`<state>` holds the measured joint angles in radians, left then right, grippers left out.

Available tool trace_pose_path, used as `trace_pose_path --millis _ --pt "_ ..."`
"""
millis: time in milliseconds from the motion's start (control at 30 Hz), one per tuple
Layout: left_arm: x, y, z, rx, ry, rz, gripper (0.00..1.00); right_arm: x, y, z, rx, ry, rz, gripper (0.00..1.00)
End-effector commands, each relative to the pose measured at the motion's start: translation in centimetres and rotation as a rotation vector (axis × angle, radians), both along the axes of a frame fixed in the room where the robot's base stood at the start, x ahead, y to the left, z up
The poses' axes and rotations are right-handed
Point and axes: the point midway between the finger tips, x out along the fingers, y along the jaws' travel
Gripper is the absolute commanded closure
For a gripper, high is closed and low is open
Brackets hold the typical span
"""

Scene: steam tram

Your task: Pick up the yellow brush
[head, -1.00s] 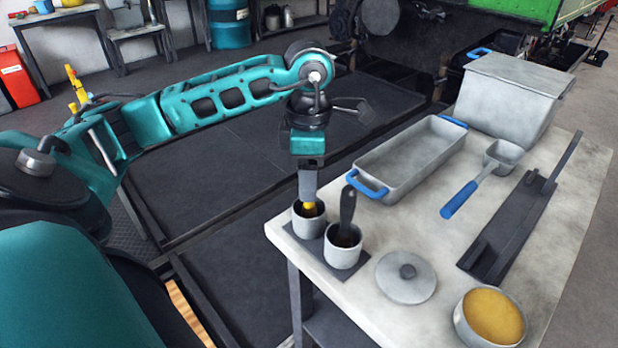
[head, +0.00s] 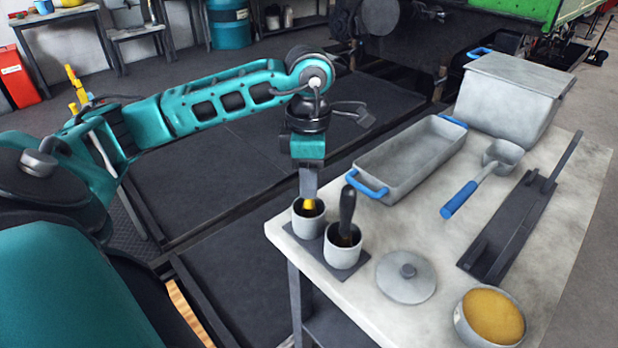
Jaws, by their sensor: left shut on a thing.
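The yellow brush (head: 309,204) stands in the left of two grey cups (head: 308,225) near the table's left edge. Only a small yellow part of it shows between the cup's rim and my gripper. My left gripper (head: 308,193) points down from above and is shut on the yellow brush. The brush's lower end is hidden inside the cup. My right gripper is not in view.
A second cup (head: 343,252) holds a black-handled brush (head: 347,210) close by on the right. A round lid (head: 406,283), a bowl of yellow stuff (head: 490,318), a blue-handled tray (head: 410,158), a ladle (head: 475,190) and a lidded box (head: 510,95) share the table.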

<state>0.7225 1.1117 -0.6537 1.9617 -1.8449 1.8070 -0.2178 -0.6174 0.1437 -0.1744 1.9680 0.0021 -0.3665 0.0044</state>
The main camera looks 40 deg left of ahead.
Motion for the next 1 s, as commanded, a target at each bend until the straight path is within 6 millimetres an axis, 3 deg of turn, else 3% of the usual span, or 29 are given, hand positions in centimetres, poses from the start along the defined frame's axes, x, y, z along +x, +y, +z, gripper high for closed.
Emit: trace_pose_path --millis 267,467,767,1000 --pt "0.0 0.0 0.3 -0.001 -0.002 0.0 1.0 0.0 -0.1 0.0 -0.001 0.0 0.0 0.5" --pt "0.1 0.0 2.2 0.0 -0.005 0.0 1.0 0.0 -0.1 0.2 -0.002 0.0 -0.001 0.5" --pt "0.1 0.0 8.6 -0.001 -0.009 0.0 1.0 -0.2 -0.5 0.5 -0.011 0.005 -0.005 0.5" --pt "0.1 0.0 14.8 0.002 -0.007 0.001 1.0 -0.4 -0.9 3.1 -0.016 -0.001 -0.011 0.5"
